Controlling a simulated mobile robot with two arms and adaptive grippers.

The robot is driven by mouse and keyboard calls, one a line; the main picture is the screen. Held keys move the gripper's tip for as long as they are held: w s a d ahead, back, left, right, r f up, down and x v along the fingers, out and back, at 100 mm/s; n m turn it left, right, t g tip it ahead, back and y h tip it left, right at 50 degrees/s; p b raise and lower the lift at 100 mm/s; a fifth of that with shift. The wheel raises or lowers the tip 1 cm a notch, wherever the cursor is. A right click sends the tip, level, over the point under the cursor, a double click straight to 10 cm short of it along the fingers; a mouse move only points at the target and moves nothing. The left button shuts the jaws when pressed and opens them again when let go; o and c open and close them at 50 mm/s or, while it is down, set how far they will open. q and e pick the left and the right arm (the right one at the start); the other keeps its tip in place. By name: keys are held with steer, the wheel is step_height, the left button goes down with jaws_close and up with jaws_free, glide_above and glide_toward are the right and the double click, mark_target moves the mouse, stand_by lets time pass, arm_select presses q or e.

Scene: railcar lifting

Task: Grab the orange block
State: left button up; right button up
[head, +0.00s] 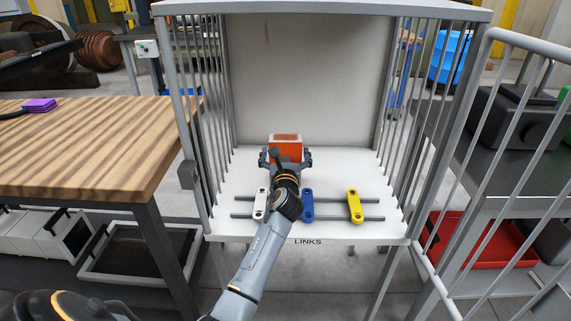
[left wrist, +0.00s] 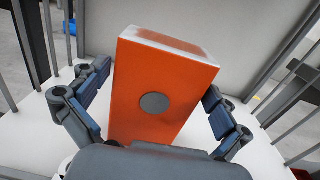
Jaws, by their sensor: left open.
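The orange block (head: 287,151) stands on the white cage shelf (head: 340,168), toward the back. In the left wrist view the block (left wrist: 155,85) shows an orange face with a grey round spot and a pale, worn top. My left gripper (head: 286,158) is open, with one finger on each side of the block. In the left wrist view gaps show between the block and both fingers of the gripper (left wrist: 160,118). The block's lower part is hidden behind the gripper body. My right gripper is not in view.
White (head: 260,204), blue (head: 307,204) and yellow (head: 355,205) links lie across rails at the shelf front, near my forearm. Barred walls (head: 196,110) close the shelf's sides, with a panel behind. A wooden table (head: 90,150) stands left and a red bin (head: 475,240) sits right.

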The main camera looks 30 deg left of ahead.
arm_select(q)
steer(key=shift+x, duration=0.9)
steer(key=shift+c, duration=0.4)
steer(key=c, duration=1.3)
